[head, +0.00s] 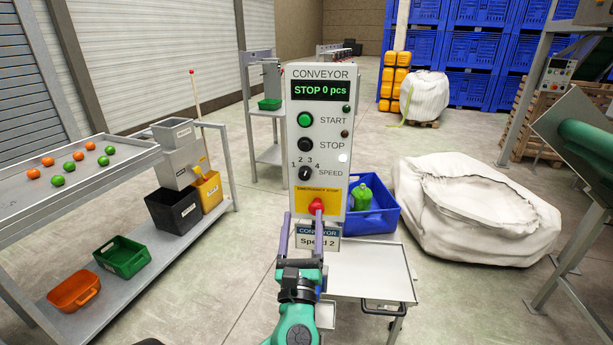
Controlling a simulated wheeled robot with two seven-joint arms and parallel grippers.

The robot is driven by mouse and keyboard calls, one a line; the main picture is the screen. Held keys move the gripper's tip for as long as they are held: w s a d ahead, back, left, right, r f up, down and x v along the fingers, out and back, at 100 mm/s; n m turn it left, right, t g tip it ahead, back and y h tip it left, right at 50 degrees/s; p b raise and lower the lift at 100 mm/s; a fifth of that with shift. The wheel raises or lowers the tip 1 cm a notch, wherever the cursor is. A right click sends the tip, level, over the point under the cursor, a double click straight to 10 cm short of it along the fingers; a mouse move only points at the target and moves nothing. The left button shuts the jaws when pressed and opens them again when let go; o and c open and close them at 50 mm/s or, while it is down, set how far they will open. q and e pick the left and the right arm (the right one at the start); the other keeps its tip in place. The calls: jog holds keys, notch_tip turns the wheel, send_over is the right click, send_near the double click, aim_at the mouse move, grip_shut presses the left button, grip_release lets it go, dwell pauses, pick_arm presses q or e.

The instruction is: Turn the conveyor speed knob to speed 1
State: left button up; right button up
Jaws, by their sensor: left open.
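The grey conveyor control panel (325,120) stands upright in the middle, its display reading "STOP 0 pcs". A label (318,236) under the panel reads "CONVEYOR Speed 2". My left gripper (302,222) is below the knob, in front of the panel's lower edge, with its purple fingers apart and nothing between them that it holds. My right gripper is not in view.
The red emergency stop (316,206) is close to my left gripper's right finger. The green START button (305,120) and black STOP button (305,144) are above the knob.

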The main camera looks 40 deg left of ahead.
pick_arm(q)
jog(key=p, duration=0.2)
send_near(304, 177)
jog(key=x, duration=0.5)
jog(key=p+x, duration=0.1)
jog(key=x, duration=0.2)
jog(key=shift+d+r+p, duration=0.15)
jog(key=shift+r+p, duration=0.1)
jog(key=shift+p, duration=0.05)
jog(key=shift+w, duration=0.2)
jog(key=shift+w+a+f, duration=0.1)
jog(key=shift+a, duration=0.3)
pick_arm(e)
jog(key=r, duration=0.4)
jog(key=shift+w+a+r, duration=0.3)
